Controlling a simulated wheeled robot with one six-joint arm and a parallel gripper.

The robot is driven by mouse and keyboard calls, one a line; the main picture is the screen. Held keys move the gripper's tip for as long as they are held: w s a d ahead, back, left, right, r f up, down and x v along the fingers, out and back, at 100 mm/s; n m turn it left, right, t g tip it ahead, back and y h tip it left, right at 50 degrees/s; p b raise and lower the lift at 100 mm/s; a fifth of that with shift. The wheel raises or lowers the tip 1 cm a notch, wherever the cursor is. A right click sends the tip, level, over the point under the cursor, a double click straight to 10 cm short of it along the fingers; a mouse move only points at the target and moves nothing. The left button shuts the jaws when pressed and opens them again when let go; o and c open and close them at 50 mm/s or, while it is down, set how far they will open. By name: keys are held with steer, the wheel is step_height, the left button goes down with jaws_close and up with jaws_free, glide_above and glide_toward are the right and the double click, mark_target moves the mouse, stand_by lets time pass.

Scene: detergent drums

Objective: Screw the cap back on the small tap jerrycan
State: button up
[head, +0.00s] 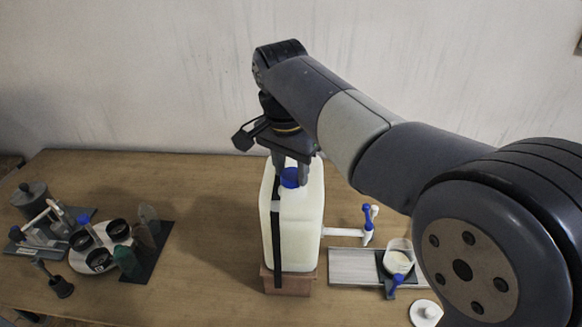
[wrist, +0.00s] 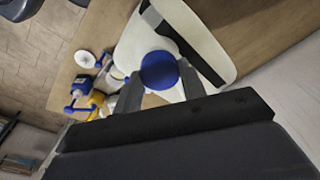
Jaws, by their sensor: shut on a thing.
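The small tap jerrycan (head: 302,225) is a whitish, translucent can with a dark strap down one side. It stands upright on a brown block (head: 288,281) on the table. A white tap with a blue handle (head: 368,222) sticks out from its right side. The blue cap (head: 290,178) is at the top of the jerrycan, and it also shows in the wrist view (wrist: 159,70). My gripper (head: 291,166) points down and is shut on the blue cap, one finger on each side. The neck under the cap is hidden, so I cannot tell how it sits on the thread.
A jug with whitish contents (head: 398,262) stands on a dark mat by a grey board (head: 352,266) at the right. A white round lid (head: 425,313) lies near the front. A round tray (head: 78,262) with dark cups and several tools fill the left.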

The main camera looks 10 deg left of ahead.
steer(key=m, duration=0.4)
steer(key=shift+f, duration=0.15)
steer(key=o, duration=0.7)
steer(key=shift+o, duration=0.6)
steer(key=shift+r, duration=0.2)
steer(key=n, duration=0.3)
steer(key=shift+n, duration=1.2)
